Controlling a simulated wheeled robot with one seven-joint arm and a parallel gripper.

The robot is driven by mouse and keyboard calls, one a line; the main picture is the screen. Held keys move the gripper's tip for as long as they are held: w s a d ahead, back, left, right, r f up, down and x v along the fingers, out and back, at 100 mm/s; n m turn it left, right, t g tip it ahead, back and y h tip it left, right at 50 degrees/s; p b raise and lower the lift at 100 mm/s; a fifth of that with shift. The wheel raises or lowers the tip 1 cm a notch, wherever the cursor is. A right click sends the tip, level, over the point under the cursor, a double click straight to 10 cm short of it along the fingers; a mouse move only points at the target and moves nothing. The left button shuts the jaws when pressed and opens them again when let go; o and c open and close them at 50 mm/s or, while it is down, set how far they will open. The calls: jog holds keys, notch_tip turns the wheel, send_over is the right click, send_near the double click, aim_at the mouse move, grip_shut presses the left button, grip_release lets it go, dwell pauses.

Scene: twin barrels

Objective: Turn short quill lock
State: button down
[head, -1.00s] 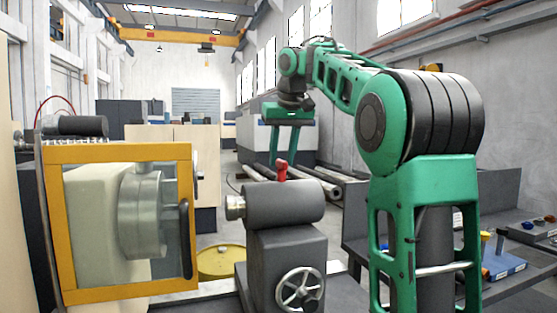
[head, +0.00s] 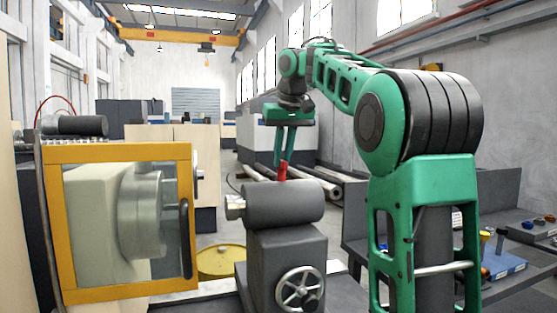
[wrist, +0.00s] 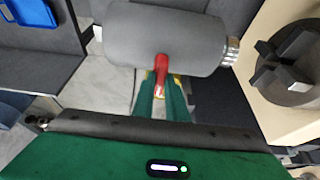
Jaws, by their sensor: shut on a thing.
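The short quill lock is a red lever (head: 283,171) on top of the grey tailstock barrel (head: 290,202). In the wrist view the red lever (wrist: 160,70) stands out from the side of the barrel (wrist: 165,38). My gripper (head: 284,160) hangs above the barrel in the head view, its two green fingers close together. In the wrist view my fingertips (wrist: 160,90) are at the lever's end and shut on it. The lever's tip is partly hidden between the fingers.
A handwheel (head: 300,289) is on the front of the tailstock. A yellow-framed guard (head: 120,152) with a chuck (head: 143,215) behind it stands to the left. A yellow drum (head: 221,261) is on the floor behind. A blue tray (head: 506,268) lies at the right.

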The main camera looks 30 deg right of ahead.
jog(key=shift+w+r+m+h, duration=0.15)
jog(key=shift+m+h, duration=0.1)
jog(key=shift+m, duration=0.4)
jog(key=shift+w+r+m+h, duration=0.1)
jog(key=shift+m+h, duration=0.15)
jog(key=shift+m, duration=0.4)
jog(key=shift+w+a+m+g+h, duration=0.1)
jog(key=shift+m+g+h, duration=0.25)
jog(key=shift+m, duration=0.85)
jog(key=m+g+h, duration=0.1)
jog(key=m, duration=0.2)
jog(key=shift+a+f+m, duration=0.1)
jog(key=shift+a+m, duration=0.05)
jog(key=shift+m, duration=0.15)
jog(key=m+g, duration=0.1)
jog(key=m, duration=0.1)
jog(key=m+g, duration=0.1)
jog(key=m, duration=0.2)
jog(key=shift+w+a+f+h, duration=0.1)
jog(key=shift+w+f+h, duration=0.05)
jog(key=shift+h, duration=0.2)
jog(key=shift+w+m+g, duration=0.1)
jog(key=shift+m+g, duration=0.75)
jog(key=shift+m, duration=1.25)
jog(key=c, duration=1.8)
grip_release()
jog(key=shift+w, duration=0.15)
jog(key=shift+o, duration=0.2)
